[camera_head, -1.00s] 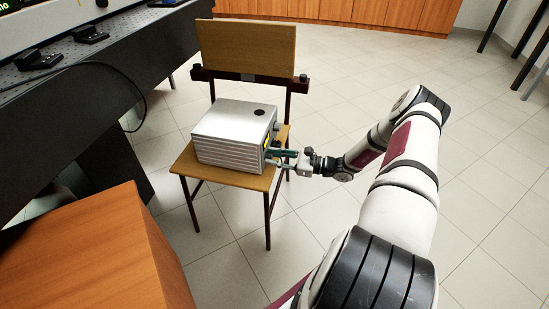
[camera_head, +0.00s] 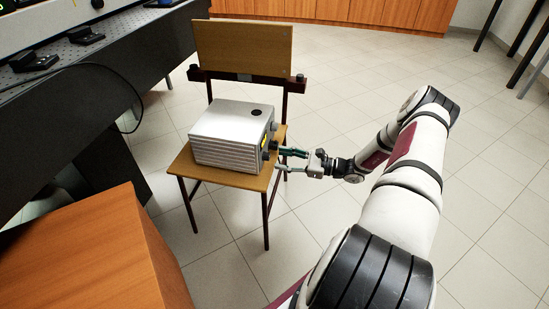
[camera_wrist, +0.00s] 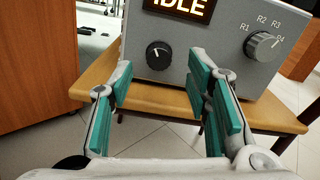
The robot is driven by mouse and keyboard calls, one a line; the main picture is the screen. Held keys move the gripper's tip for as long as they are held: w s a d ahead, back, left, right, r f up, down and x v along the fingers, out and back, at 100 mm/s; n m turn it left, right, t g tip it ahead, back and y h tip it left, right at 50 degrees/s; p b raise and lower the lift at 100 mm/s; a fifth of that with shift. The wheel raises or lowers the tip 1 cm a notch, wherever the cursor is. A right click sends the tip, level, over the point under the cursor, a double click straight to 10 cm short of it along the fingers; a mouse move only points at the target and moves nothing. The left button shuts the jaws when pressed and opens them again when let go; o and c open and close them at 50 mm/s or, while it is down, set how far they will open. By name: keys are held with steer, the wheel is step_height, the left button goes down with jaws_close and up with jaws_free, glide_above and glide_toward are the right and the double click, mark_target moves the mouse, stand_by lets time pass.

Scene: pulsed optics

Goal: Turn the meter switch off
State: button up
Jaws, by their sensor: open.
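The meter is a silver-grey box (camera_head: 228,138) on the seat of a wooden chair. In the wrist view its front panel (camera_wrist: 220,35) shows a lit display (camera_wrist: 180,7) reading "IDLE". A black round knob (camera_wrist: 159,55) with a small white mark near its top is below the display. A larger grey knob (camera_wrist: 261,46) beside labels R1 to R4 is to the right, its pointer seemingly towards R4. My gripper (camera_wrist: 162,72) is open and empty, its green-padded fingers spread below and either side of the black knob. In the head view my gripper (camera_head: 281,161) is just right of the panel.
The chair (camera_head: 245,178) has a wooden backrest behind the box. A dark optics table (camera_head: 110,65) stands at the left, with a wooden cabinet (camera_head: 90,250) at near left. The tiled floor right of the chair is clear apart from my arm.

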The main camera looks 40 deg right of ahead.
steer(key=v, duration=0.7)
steer(key=shift+s+d, duration=0.2)
steer(key=shift+s, duration=0.1)
